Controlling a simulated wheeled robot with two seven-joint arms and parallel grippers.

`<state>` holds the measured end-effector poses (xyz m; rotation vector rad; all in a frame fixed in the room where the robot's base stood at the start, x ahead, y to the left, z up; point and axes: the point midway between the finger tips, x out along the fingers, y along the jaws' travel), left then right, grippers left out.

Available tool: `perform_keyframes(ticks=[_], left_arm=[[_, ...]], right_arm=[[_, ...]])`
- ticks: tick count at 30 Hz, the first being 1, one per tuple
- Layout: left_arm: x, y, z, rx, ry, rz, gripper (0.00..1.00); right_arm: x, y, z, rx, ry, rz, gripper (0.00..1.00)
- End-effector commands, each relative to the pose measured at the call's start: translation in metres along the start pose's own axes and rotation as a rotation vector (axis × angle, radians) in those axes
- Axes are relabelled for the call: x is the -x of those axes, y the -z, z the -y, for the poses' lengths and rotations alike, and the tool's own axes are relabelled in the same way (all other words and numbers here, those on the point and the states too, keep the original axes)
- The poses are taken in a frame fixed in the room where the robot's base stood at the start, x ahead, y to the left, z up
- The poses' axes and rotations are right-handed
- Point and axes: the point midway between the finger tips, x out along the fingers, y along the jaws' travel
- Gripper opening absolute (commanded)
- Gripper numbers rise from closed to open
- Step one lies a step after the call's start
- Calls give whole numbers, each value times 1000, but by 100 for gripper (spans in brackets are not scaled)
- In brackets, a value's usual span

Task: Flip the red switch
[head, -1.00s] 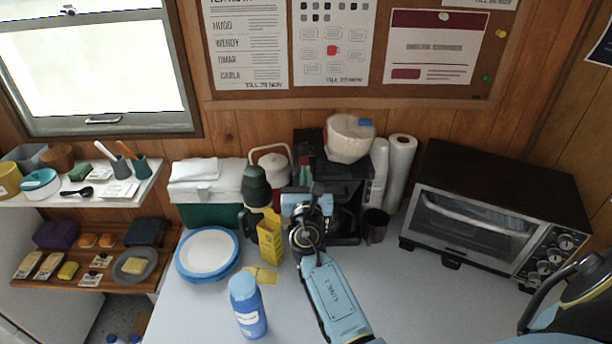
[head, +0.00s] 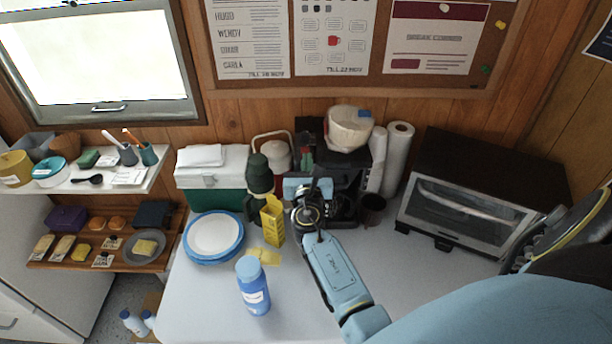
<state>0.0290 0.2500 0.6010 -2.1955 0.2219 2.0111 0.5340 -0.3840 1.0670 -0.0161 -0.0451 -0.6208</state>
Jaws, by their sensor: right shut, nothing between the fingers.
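My right gripper (head: 316,190) is shut and empty. It reaches up to the front of the black coffee maker (head: 338,160), which stands against the wall at the back of the table. The gripper and wrist cover part of the machine's lower front. I cannot make out the red switch; it may be hidden behind the gripper, and I cannot tell whether the fingers touch anything. My left gripper is not in view.
A yellow carton (head: 272,222) and a dark green flask (head: 259,178) stand close left of the gripper. Blue-rimmed plates (head: 214,235), a blue bottle (head: 252,284), a dark cup (head: 373,208), paper rolls (head: 397,158) and a toaster oven (head: 470,200) stand around. The front right tabletop is partly clear.

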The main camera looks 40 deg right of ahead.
Motion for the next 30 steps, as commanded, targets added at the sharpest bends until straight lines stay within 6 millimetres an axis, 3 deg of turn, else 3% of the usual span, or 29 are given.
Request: perform_keyframes(ticks=[6, 12, 18, 24, 30], left_arm=[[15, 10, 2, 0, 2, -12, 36], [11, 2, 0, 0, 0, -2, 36], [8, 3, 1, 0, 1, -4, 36], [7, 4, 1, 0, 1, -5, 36], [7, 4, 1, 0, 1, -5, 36]], right_arm=[[34, -10, -11, 0, -12, -3, 0], [82, -15, -10, -4, -10, -4, 0], [116, -22, -10, -2, -10, -3, 0], [129, -25, -10, -1, -10, -1, 0], [130, -26, -10, -1, -10, -2, 0]])
